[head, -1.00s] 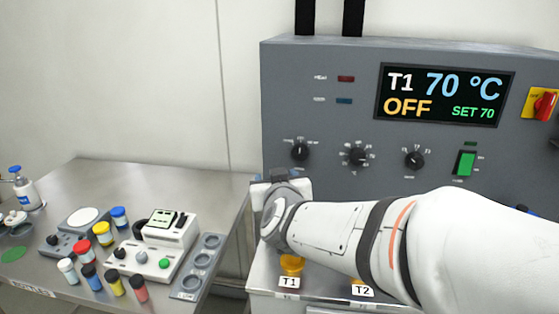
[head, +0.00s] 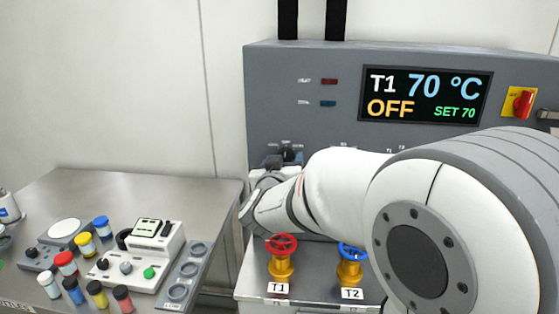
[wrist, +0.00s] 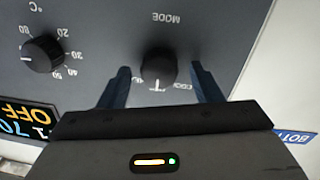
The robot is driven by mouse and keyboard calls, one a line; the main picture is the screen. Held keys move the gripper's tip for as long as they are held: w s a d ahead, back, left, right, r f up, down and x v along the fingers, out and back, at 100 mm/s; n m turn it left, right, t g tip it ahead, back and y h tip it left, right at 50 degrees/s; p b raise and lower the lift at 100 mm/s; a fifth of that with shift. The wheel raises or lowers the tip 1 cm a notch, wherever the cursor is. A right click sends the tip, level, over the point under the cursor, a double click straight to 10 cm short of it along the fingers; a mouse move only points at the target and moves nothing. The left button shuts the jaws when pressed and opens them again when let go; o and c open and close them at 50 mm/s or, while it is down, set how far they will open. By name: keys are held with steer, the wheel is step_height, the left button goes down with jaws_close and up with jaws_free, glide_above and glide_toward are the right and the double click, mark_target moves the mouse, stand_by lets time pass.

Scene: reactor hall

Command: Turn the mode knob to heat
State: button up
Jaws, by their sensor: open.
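The black mode knob (wrist: 158,67) shows under the upside-down word MODE in the wrist view. Its white pointer mark points down in that picture, toward the middle of the scale. In the head view the knob (head: 291,154) is partly hidden by my arm. My gripper (wrist: 160,76) is open, with one dark finger on each side of the knob; I cannot tell whether either touches it. The display (head: 425,96) reads T1 70 °C, OFF, SET 70. A red lamp (head: 329,81) and a blue lamp (head: 328,104) sit left of it, both dim.
A temperature knob (wrist: 43,53) is beside the mode knob. Below the panel stand a red valve handwheel (head: 282,242) and a blue one (head: 353,250). A red switch on a yellow plate (head: 522,103) is at right. A steel bench (head: 130,190) with bottles and instruments is at left.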

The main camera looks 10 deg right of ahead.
steer(key=shift+w, duration=0.1)
steer(key=shift+c, duration=0.5)
steer(key=c, duration=0.9)
steer(key=shift+f+m+b, duration=0.1)
steer(key=shift+m+b, duration=0.2)
steer(key=m+b, duration=0.3)
steer(key=m, duration=0.1)
steer(key=shift+d, duration=0.1)
steer(key=shift+m+y+b, duration=0.3)
steer(key=shift+m+b, duration=1.1)
steer(key=shift+m, duration=1.1)
steer(key=o, duration=1)
